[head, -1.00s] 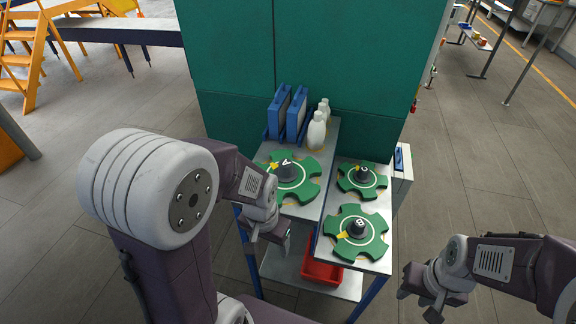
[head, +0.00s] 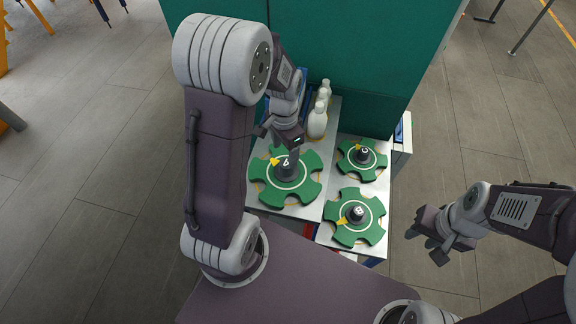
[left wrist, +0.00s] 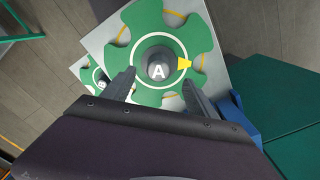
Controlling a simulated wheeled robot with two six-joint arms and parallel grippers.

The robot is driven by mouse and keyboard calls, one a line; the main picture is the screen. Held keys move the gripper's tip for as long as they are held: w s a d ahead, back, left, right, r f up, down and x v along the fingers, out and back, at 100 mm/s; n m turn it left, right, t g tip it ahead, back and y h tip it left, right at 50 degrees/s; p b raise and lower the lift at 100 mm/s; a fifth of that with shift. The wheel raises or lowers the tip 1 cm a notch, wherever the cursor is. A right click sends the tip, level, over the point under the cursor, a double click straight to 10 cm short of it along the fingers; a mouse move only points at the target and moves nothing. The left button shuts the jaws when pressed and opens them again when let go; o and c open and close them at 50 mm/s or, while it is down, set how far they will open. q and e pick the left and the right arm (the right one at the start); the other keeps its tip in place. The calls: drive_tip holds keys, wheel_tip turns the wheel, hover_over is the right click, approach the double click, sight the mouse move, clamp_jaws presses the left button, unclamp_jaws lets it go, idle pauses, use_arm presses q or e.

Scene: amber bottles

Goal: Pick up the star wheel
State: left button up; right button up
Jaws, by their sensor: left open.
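Three green star wheels with dark hubs lie flat on metal tops. The largest, star wheel A (head: 306,187), is on the left; star wheel C (head: 347,167) is at the back right and star wheel B (head: 373,229) at the front right. My left gripper (head: 282,142) is open and empty, above the far side of wheel A. In the left wrist view wheel A (left wrist: 145,22) faces the camera, its hub appearing beyond and between the spread fingers (left wrist: 160,93). A second wheel (left wrist: 90,75) shows partly at the left. My right gripper (head: 424,246) is open and empty, right of the tops.
White bottles (head: 317,122) stand behind wheel A, close to my left gripper. Blue upright items beside them are mostly hidden by my arm. A tall green panel (head: 360,60) closes off the back.

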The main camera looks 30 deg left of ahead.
sight(287, 163)
use_arm(q)
drive_tip(key=shift+s+d+f, duration=0.1)
drive_tip(key=shift+s+f, duration=0.2)
drive_tip(key=shift+f, duration=0.3)
drive_tip(key=shift+w+d+f, duration=0.1)
drive_tip(key=shift+f, duration=0.2)
drive_tip(key=shift+w+f, duration=0.15)
drive_tip(key=shift+w, duration=0.05)
drive_tip(key=shift+w+f+p, duration=0.15)
drive_tip(key=shift+f+p, duration=0.5)
drive_tip(key=shift+f, duration=1.95)
clamp_jaws()
